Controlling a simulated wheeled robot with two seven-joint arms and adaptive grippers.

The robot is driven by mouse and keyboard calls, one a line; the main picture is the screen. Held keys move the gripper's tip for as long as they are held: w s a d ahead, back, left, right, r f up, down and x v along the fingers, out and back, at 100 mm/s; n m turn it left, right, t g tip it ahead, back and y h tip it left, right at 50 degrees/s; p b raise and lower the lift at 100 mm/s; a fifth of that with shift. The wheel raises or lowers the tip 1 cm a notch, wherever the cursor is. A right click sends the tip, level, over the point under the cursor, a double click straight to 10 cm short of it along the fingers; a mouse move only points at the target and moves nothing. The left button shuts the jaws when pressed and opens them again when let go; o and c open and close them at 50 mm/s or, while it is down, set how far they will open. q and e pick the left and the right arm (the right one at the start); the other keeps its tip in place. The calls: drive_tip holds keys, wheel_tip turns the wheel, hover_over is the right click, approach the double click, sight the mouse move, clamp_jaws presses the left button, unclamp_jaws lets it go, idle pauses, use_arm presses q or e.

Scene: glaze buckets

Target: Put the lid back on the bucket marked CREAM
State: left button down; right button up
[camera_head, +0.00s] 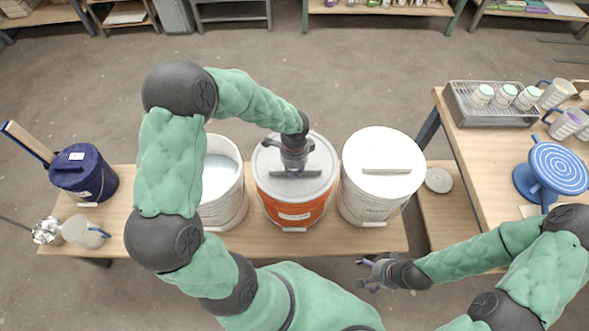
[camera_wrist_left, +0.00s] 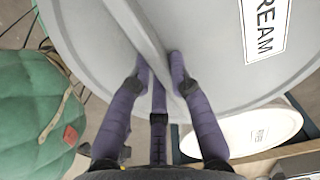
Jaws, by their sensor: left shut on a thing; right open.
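A grey lid (camera_head: 318,160) with a raised bar handle covers the top of an orange bucket (camera_head: 292,210) in the head view. In the left wrist view the lid (camera_wrist_left: 215,40) carries a label whose visible letters read "REAM". My left gripper (camera_head: 296,172) is shut on the lid's handle; its fingers also show in the left wrist view (camera_wrist_left: 160,82). I cannot tell whether the lid rests on the bucket or hangs just above it. An open white bucket (camera_head: 222,205) with pale glaze stands just left; its marking is unreadable. My right gripper (camera_head: 366,273) is open and empty.
A white bucket with a white lid (camera_head: 384,150) stands close on the right. A dark blue lidded bucket (camera_head: 85,185) and a jug (camera_head: 84,232) are at the bench's left end. The side table (camera_head: 490,170) holds mugs and a blue banding wheel (camera_head: 555,168).

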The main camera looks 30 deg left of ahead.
use_arm(q)
drive_tip(key=shift+f, duration=0.45)
idle(0.9)
drive_tip(key=c, duration=0.6)
unclamp_jaws()
drive_tip(key=shift+r+p, duration=2.75)
drive_tip(key=shift+r, duration=0.75)
clamp_jaws()
